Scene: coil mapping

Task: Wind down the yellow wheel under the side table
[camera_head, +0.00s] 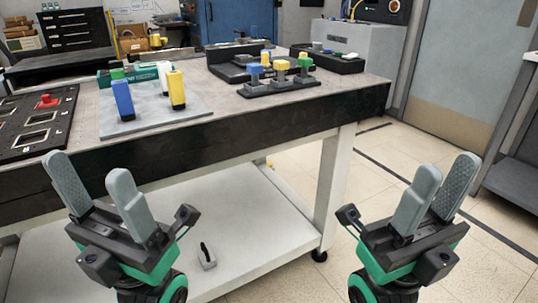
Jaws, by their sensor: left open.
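A small yellow spot (269,163) shows low behind the edge of the workbench. It is too small to tell whether it is the yellow wheel. The one wheel I see clearly is a black caster (319,255) under the workbench's near right leg. My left gripper (95,178) is open and empty, its fingers up, in front of the bench's left part. My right gripper (446,178) is empty, fingers up, over the floor right of the bench. Neither gripper touches anything.
The workbench (240,125) holds blocks, a grey plate (160,112) and black trays. Tiled floor (400,150) lies open to the right. A dark grey shelf unit (515,185) stands at the right edge.

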